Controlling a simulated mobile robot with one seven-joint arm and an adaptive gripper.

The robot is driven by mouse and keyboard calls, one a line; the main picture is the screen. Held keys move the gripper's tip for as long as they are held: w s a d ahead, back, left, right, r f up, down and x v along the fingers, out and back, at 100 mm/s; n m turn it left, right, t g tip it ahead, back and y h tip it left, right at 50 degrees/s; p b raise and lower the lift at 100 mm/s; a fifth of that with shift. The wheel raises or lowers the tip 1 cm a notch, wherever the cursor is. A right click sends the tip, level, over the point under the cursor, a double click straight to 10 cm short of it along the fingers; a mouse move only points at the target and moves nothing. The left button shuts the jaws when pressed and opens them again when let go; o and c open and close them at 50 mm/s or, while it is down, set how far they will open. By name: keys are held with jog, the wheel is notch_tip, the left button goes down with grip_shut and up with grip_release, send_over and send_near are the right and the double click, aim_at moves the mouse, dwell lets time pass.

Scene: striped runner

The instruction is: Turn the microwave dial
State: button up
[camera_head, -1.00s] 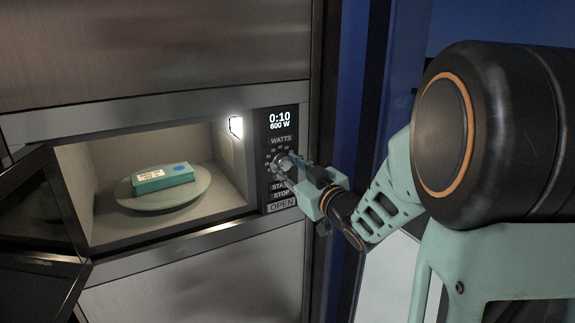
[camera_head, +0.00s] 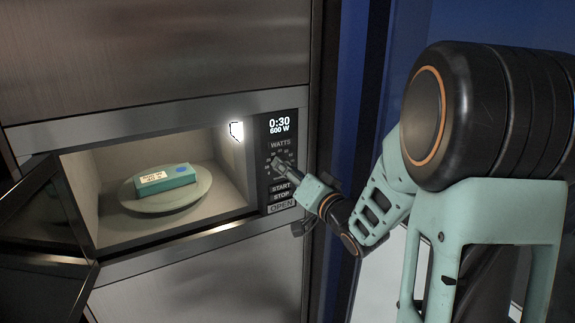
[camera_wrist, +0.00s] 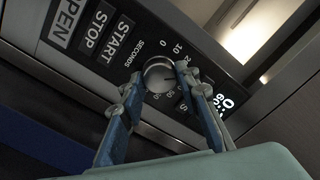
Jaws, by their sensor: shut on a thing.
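The microwave (camera_head: 210,117) is built into a metal cabinet front, and its door (camera_head: 40,225) hangs open at the left. Its control panel (camera_head: 283,124) shows 0:30 and 600 W. The dial (camera_wrist: 159,75) is a round metal knob on the panel, ringed by seconds marks in the wrist view. My gripper (camera_wrist: 155,80) is shut on the dial, one fingertip at each side of it. In the head view my gripper (camera_head: 277,162) reaches the panel from the right and hides most of the dial.
Inside the lit microwave a teal box (camera_head: 167,182) lies on a round plate (camera_head: 140,205). START, STOP and OPEN buttons (camera_head: 281,196) sit just below the dial, close to my gripper. A blue surface (camera_head: 345,130) stands right of the cabinet.

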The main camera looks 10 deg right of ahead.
jog(key=shift+m+p, duration=2.15)
jog(key=shift+m, duration=1.95)
jog(key=o, duration=1.1)
jog(key=shift+o, duration=0.2)
jog(key=v, duration=0.7)
jog(key=shift+s, duration=0.25)
jog(key=shift+d, duration=0.1)
